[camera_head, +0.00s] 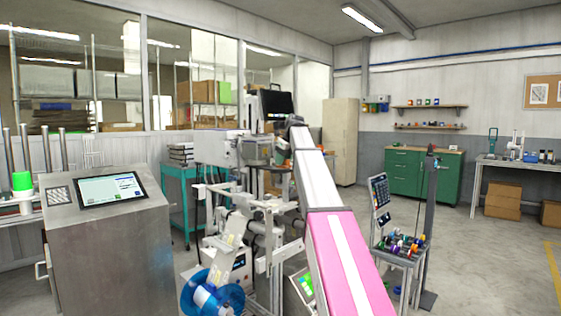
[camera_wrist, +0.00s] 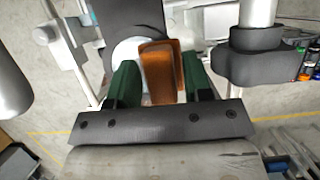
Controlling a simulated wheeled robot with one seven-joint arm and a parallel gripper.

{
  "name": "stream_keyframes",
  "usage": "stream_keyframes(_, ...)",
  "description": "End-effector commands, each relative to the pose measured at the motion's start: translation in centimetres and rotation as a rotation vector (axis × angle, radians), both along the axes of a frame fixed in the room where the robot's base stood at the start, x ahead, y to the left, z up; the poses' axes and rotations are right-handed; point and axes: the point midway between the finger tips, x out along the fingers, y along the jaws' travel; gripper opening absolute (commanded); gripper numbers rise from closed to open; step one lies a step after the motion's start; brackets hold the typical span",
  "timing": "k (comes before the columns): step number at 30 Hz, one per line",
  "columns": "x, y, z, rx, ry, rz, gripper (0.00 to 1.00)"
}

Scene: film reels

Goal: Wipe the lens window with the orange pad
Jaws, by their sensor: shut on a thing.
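My gripper (camera_wrist: 158,72) shows in the wrist view with its two green fingers shut on the orange pad (camera_wrist: 160,75). The pad stands upright between the fingers and reaches past their tips. Behind the pad's left edge is a pale round surface (camera_wrist: 127,50) on a dark grey body (camera_wrist: 135,16). It may be the lens window, but the pad hides part of it. I cannot tell whether the pad touches it. In the head view my pink and white arm reaches toward a machine (camera_head: 262,145) in the middle, and the gripper is too small to make out.
A dark monitor (camera_head: 275,104) stands above the machine. A metal console (camera_head: 105,235) with a screen stands at the left, and a blue reel (camera_head: 226,292) is low in front. A small stand (camera_head: 400,250) with colored items is right of my arm.

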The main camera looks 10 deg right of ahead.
Motion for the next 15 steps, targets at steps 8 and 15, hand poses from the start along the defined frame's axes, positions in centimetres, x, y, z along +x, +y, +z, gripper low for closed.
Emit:
stream_keyframes(8, 0.3, -0.4, 0.0, 0.000, 0.000, 0.001, 0.27)
stream_keyframes(15, -0.6, 0.8, -0.2, -0.001, 0.000, 0.002, 0.27)
